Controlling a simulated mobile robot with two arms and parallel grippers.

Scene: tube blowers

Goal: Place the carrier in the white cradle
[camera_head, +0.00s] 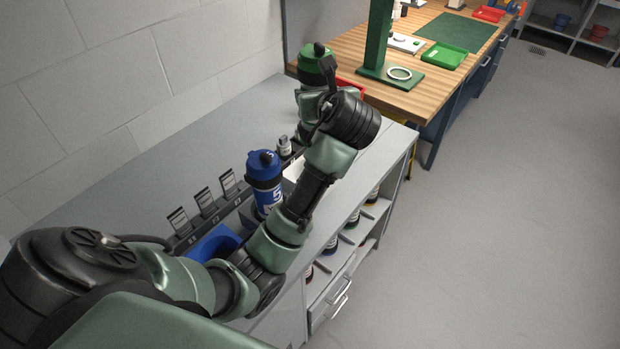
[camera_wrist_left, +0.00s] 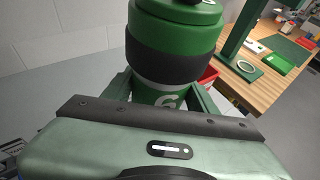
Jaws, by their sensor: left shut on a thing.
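The green carrier (camera_head: 312,66), a cylinder with a green cap and a dark band, is upright at the far end of the grey counter. It also fills the top of the left wrist view (camera_wrist_left: 172,62), where a white "G" shows on its body. My left gripper (camera_wrist_left: 160,96) is shut on the carrier, with one finger on each side below the dark band. In the head view my forearm and wrist partly cover the carrier's lower part. I cannot tell whether its base touches the counter. A white flat patch (camera_head: 293,170) shows behind my arm; I cannot tell if it is the white cradle.
A blue carrier marked 5 (camera_head: 264,172) stands on the counter beside my arm, near a blue cradle (camera_head: 212,243) and small label stands (camera_head: 204,201). The right floor is clear.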

